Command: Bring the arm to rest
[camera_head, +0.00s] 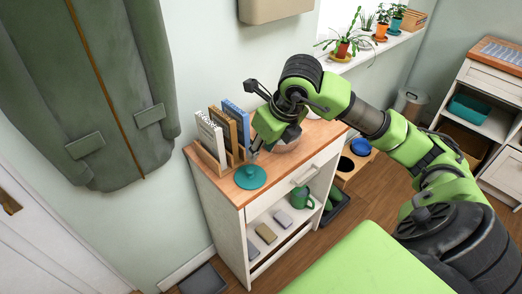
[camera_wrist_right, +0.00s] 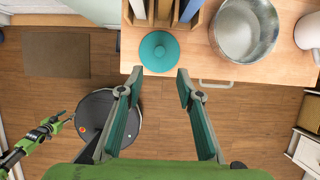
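My right arm reaches in from the right in the head view, over the wooden top of a white cabinet (camera_head: 226,187). Its gripper (camera_head: 254,118) is above the top, near the books. In the right wrist view, the right gripper (camera_wrist_right: 160,72) has its two fingers well apart with nothing between them. A teal round lid (camera_wrist_right: 159,51) lies on the top just beyond the fingertips; it also shows in the head view (camera_head: 250,177). A green arm at the left of the wrist view seems to be my left one; its gripper (camera_wrist_right: 64,117) is too small to read.
A metal pot (camera_wrist_right: 246,29) stands right of the lid, with a pale vessel (camera_wrist_right: 308,32) beside it. Books (camera_head: 210,133) stand upright at the cabinet's back left. A green mug (camera_head: 301,197) is on the shelf below. Potted plants (camera_head: 345,45) line the windowsill.

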